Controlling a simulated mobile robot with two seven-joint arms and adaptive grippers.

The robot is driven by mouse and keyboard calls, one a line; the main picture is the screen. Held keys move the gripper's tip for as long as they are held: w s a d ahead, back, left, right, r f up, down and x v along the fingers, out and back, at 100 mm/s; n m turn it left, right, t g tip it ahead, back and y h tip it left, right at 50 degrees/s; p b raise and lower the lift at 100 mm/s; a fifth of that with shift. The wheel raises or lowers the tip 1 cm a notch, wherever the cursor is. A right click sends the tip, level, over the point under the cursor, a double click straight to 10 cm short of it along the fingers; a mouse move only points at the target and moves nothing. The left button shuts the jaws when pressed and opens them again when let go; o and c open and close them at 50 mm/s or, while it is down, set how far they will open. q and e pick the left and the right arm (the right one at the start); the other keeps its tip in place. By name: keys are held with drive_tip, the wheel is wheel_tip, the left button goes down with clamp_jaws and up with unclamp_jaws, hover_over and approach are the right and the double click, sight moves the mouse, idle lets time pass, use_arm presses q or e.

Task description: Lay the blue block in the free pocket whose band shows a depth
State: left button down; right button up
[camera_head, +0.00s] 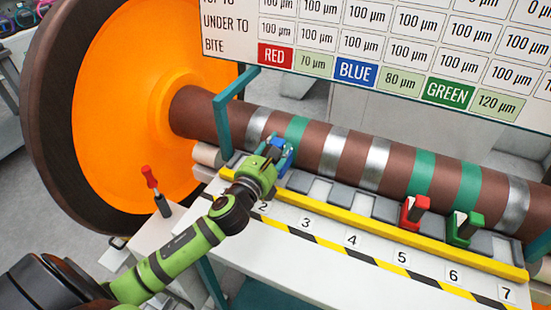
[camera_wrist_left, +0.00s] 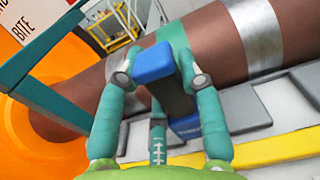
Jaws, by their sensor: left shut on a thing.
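My left gripper (camera_head: 281,150) is shut on the blue block (camera_wrist_left: 153,62), which also shows in the head view (camera_head: 277,143). In the left wrist view the teal fingers (camera_wrist_left: 158,85) stand on both sides of it. The block has blue ends and a dark middle, and is tilted in that view. It is in front of the leftmost green band (camera_head: 297,129), near label 2. I cannot tell whether it touches the pocket below, which the gripper mostly hides. Grey pockets (camera_head: 341,194) near labels 3 and 4 look empty. My right gripper is not in view.
A red block (camera_head: 412,212) and a green block (camera_head: 464,229) stand in pockets to the right, before green bands. Silver bands (camera_head: 376,164) lie between. A yellow rail (camera_head: 370,226) runs along the front. A teal post (camera_head: 228,115) and orange wheel (camera_head: 115,90) are close left.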

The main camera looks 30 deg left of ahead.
use_arm(q)
drive_tip(key=shift+f, duration=1.95)
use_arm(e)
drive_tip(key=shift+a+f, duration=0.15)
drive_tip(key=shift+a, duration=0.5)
use_arm(q)
drive_tip(key=shift+f+b, duration=0.15)
drive_tip(key=shift+b, duration=0.15)
drive_tip(key=c, duration=0.8)
unclamp_jaws()
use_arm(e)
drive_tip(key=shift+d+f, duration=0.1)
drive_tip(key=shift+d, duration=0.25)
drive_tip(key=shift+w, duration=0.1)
